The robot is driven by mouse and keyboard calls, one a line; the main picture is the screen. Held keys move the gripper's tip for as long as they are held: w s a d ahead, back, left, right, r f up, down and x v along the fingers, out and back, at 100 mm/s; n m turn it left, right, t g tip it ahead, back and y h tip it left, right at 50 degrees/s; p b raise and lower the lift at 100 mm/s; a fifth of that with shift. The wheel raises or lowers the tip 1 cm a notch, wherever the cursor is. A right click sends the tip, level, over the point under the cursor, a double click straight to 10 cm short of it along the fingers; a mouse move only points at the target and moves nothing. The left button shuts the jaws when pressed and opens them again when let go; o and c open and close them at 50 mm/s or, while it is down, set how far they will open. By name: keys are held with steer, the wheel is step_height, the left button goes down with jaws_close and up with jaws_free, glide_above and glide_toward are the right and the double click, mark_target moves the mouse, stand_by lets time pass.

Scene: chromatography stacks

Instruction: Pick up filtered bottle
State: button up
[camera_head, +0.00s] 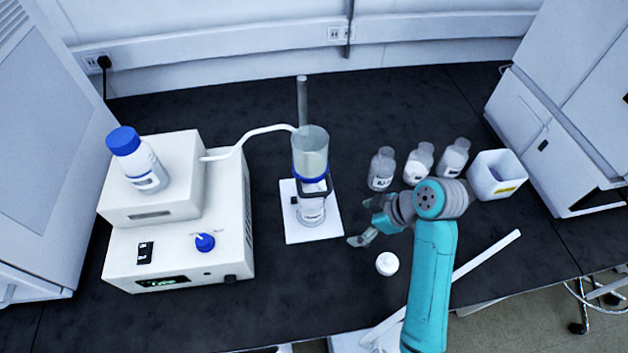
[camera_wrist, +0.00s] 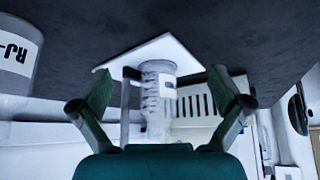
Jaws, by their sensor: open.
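The filtered bottle (camera_head: 311,211) is clear with a white label and stands upright on a white base plate (camera_head: 298,236), under a clear funnel (camera_head: 311,152) with a blue collar. A dark clamp-like frame is around its top. My gripper (camera_head: 364,222) is open and empty to the right of the bottle, with its fingers pointing towards it. In the wrist view, which looks upside down, the bottle (camera_wrist: 158,88) shows beyond and between the two spread fingers (camera_wrist: 161,104). The fingers do not touch it.
A white pump unit (camera_head: 180,240) with a blue-capped bottle (camera_head: 138,160) on top stands left, its tube reaching the funnel. Several small bottles (camera_head: 418,162) and a white bin (camera_head: 496,175) stand behind my arm. A white cap (camera_head: 387,263) lies near my gripper.

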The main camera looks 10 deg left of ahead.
mark_target(313, 201)
steer(key=shift+w+a, duration=0.1)
steer(key=shift+w, duration=0.25)
steer(key=shift+w+a, duration=0.2)
steer(key=shift+a, duration=0.1)
steer(key=a, duration=0.2)
steer(key=w+a, duration=0.1)
steer(key=a, duration=0.2)
steer(key=shift+w+a, duration=0.35)
steer(key=shift+w, duration=0.05)
steer(key=shift+w+a+f, duration=0.1)
steer(key=shift+w+a, duration=0.15)
steer(key=shift+a, duration=0.65)
steer(key=shift+w+a, duration=0.3)
steer(key=shift+a, duration=0.55)
steer(key=shift+w+a+f, duration=0.1)
steer(key=shift+w+a, duration=0.15)
steer(key=shift+a, duration=0.65)
steer(key=shift+a+f, duration=0.15)
steer(key=shift+f, duration=0.15)
steer(key=c, duration=1.5)
steer(key=shift+w+r, duration=0.1)
steer(key=shift+r, duration=0.2)
